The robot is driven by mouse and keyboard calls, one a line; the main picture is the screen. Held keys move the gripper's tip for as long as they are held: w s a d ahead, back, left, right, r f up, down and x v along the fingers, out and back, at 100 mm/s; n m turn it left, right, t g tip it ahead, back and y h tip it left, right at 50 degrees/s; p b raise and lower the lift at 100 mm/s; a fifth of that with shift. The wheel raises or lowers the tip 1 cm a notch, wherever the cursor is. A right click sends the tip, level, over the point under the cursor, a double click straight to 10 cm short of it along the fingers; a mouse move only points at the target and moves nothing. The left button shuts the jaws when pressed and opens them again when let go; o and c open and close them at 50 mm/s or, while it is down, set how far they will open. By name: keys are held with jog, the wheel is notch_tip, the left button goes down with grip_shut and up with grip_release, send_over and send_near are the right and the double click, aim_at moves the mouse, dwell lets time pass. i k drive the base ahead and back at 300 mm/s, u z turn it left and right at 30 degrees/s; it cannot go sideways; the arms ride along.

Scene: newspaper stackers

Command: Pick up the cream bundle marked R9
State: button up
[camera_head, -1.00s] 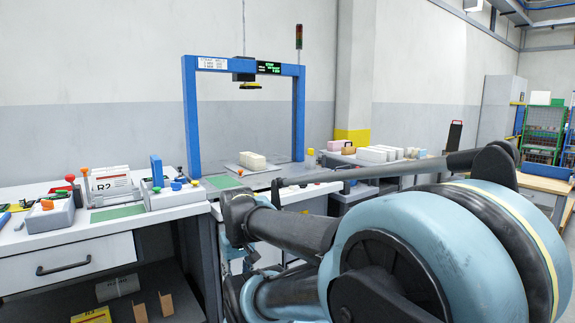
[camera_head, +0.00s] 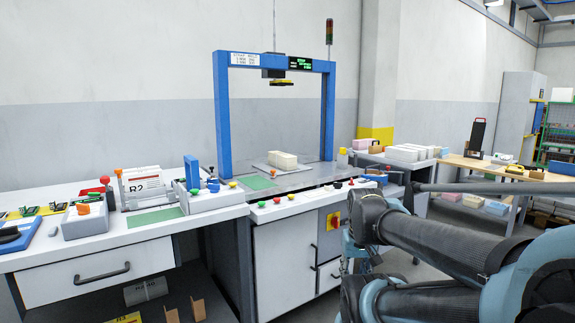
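A cream bundle (camera_head: 283,160) lies flat on a grey plate under the blue strapping arch (camera_head: 221,115). No marking on it is readable from here, so I cannot tell whether it is the R9 bundle. A pale bundle (camera_head: 145,290) on the lower shelf at the left bears dark lettering that I cannot read. My arm crosses the lower right of the picture, but my gripper is not in view.
A white bench (camera_head: 150,235) at the left carries a holder with a card marked R2 (camera_head: 141,187). White blocks (camera_head: 404,153) sit on a counter right of the arch. A wooden table (camera_head: 520,172) stands farther right. Grey floor shows between.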

aim_at(286, 162)
jog(key=z, duration=0.1)
jog(key=i, duration=1)
jog(key=u, duration=0.1)
